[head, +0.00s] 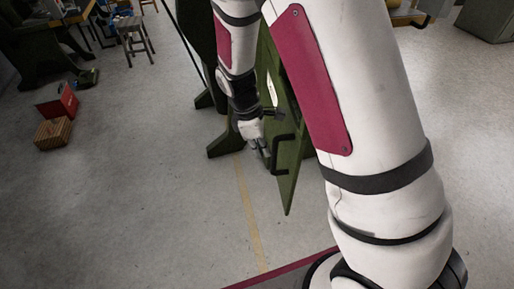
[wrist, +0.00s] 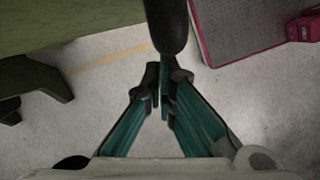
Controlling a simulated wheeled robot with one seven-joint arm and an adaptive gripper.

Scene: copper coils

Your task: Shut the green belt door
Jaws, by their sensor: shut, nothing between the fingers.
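The green belt door (head: 291,172) stands swung out from the green machine, seen at a steep angle in the head view. A black bar handle (head: 292,137) sticks out from its left face. My gripper (head: 272,154) is shut and empty, at the handle's left side; I cannot tell if they touch. In the wrist view my gripper's fingertips (wrist: 164,82) point at a dark rounded bar, likely the handle (wrist: 167,28), that reaches down from the top edge. My arm hides much of the door's upper and right parts and the machine behind.
The machine's green foot (head: 228,142) rests on the floor left of the door. A red box (head: 62,104) and a wooden crate (head: 53,133) lie far left, with a stool (head: 134,38) behind. The floor (head: 150,200) left of the door is clear.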

